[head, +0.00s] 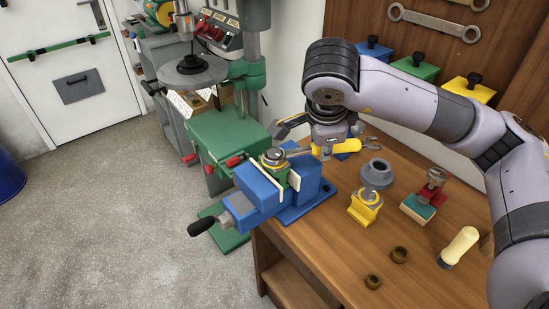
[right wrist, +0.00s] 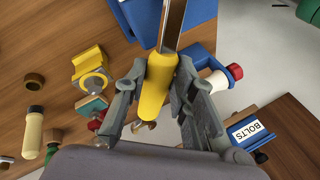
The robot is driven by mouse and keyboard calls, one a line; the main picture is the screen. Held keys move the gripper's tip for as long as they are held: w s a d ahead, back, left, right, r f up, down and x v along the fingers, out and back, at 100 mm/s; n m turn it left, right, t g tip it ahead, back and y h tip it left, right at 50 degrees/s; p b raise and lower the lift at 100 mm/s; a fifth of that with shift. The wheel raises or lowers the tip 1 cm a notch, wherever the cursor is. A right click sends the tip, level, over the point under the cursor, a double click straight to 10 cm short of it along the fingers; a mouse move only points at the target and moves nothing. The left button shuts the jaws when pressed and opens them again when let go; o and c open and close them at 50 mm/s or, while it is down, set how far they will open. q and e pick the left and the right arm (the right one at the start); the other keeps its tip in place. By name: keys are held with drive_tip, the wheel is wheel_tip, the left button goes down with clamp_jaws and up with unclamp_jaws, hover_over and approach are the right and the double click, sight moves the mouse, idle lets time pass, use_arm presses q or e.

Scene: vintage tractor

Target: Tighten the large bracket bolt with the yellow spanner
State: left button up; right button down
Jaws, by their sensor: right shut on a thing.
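The yellow spanner has a yellow handle (head: 345,146) and a grey metal shaft. My right gripper (head: 328,145) is shut on the handle, which also shows between the fingers in the right wrist view (right wrist: 157,88). The shaft points left in the head view, toward the large bolt (head: 273,156) on the green bracket (head: 293,179). The bracket is clamped in a blue vise (head: 255,206). The spanner's end is beside or around the bolt; I cannot tell which. In the right wrist view the shaft runs out of the top edge. My left gripper is not in view.
A blue BOLTS bin (right wrist: 253,125) shows in the right wrist view. A green drill press (head: 228,135) stands left.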

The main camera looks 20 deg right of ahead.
drive_tip(key=shift+s, duration=0.1)
idle(0.3)
drive_tip(key=shift+s+a, duration=0.1)
drive_tip(key=shift+w+n, duration=0.6)
drive_tip(key=shift+w, duration=0.1)
drive_tip(key=c, duration=1.9)
unclamp_jaws()
drive_tip(key=shift+y, duration=0.3)
clamp_jaws()
drive_tip(key=shift+t, duration=0.3)
